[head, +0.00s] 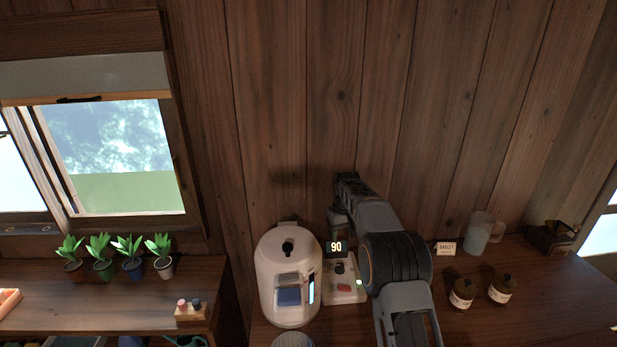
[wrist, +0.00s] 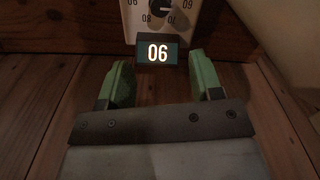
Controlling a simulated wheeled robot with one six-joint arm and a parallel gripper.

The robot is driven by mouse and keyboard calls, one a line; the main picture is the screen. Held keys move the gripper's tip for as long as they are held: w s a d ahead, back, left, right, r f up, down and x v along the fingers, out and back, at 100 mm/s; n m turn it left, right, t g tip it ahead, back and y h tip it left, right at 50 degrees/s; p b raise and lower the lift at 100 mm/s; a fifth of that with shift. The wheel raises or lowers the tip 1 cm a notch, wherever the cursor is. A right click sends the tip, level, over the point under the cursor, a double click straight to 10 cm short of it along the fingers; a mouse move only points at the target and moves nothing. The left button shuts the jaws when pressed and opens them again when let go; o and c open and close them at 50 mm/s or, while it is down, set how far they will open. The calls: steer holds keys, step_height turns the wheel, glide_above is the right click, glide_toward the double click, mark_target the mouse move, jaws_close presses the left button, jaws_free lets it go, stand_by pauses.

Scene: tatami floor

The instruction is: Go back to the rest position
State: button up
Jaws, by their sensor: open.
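My gripper (wrist: 160,72) shows in the wrist view with its two green fingers apart and nothing between them. Just beyond the fingertips is a small dark display (wrist: 157,50), which reads upside down there. A white panel with a numbered dial (wrist: 160,8) is at the top of the wrist view. My arm reaches over the counter to the wall, right of the display; the fingers are not clear in the head view.
A white kettle-like machine (head: 288,262) stands left of the control box. To the right are two brown jars (head: 462,293), a label card (head: 445,248), a clear pitcher (head: 482,234) and a dark holder (head: 552,237). Potted plants (head: 131,257) line the left shelf. The plank wall is close behind.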

step_height(320, 180, down, 4)
steer(key=s, duration=0.3)
steer(key=s+r+m+t, duration=0.1)
steer(key=s+r, duration=0.2)
steer(key=s, duration=0.7)
steer(key=s+r+m+t, duration=0.1)
steer(key=s+r, duration=0.3)
steer(key=s, duration=0.7)
steer(key=s+r+t, duration=0.1)
steer(key=s+r, duration=0.3)
steer(key=s, duration=0.7)
steer(key=shift+m+t, duration=0.4)
